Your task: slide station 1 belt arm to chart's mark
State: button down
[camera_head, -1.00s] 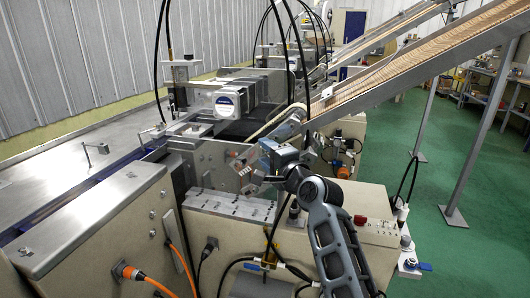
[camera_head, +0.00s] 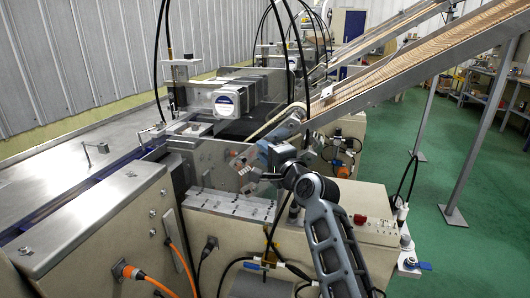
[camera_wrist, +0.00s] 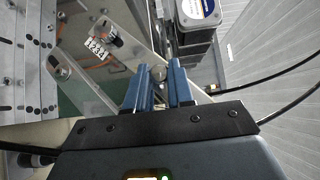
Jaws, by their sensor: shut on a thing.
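The station 1 belt arm (camera_wrist: 125,38) shows in the wrist view as a pale slanted bar with a round metal end. A white number scale (camera_wrist: 96,49) with digits sits beside it. My gripper (camera_wrist: 158,84) has its blue fingers closed around a small grey rounded piece (camera_wrist: 159,72) by the belt arm, partly hidden by the fingers. In the head view my gripper (camera_head: 262,160) is at the right end of the metal plates on the near machine, and it hides part of the arm there. The scale's digits are too small to read exactly, and I cannot identify the chart.
A white square label (camera_head: 226,104) sits on the motor block behind the gripper. Black cables (camera_head: 287,50) hang close by. A wooden-stick chute (camera_head: 420,62) slopes up to the right. A beige control box (camera_head: 365,215) stands near my arm. Green floor (camera_head: 480,190) is open at right.

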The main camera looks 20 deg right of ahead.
jog(key=shift+d, duration=0.1)
jog(key=shift+s+d+r+p, duration=0.45)
jog(key=shift+d+r+p, duration=0.2)
jog(key=shift+r+p, duration=0.1)
jog(key=c, duration=1.3)
grip_release()
jog(key=shift+s+d+r, duration=0.1)
jog(key=shift+r, duration=0.05)
jog(key=o, duration=0.3)
jog(key=shift+s+d+b, duration=0.1)
jog(key=shift+s+d, duration=0.1)
jog(key=shift+s, duration=1.1)
jog(key=shift+s+d+b, duration=0.1)
jog(key=shift+s+d, duration=0.05)
jog(key=shift+s, duration=1.1)
jog(key=shift+s+d+b, duration=0.1)
jog(key=shift+s+d, duration=0.1)
jog(key=shift+s, duration=1.1)
